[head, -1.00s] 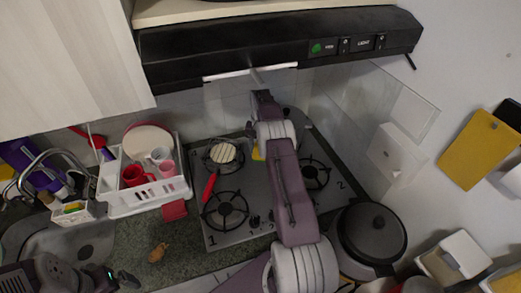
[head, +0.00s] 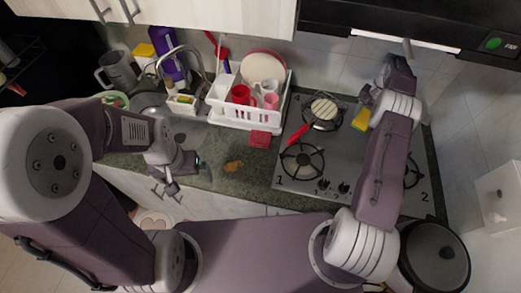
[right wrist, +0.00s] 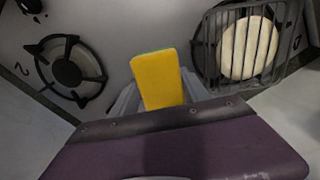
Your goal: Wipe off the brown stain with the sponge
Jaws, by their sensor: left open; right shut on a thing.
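The brown stain (head: 233,166) is a small orange-brown patch on the dark green counter (head: 215,182), left of the stove in the head view. The sponge (head: 361,119) is yellow with a thin green side. My right gripper (head: 366,112) is shut on it above the back middle of the stove, well to the right of the stain. In the right wrist view the sponge (right wrist: 160,80) sticks out upright from between the fingers. My left gripper (head: 170,188) is open and empty near the counter's front edge, left of the stain and apart from it.
A dark pot (head: 434,255) is at right. Counter around the stain is clear.

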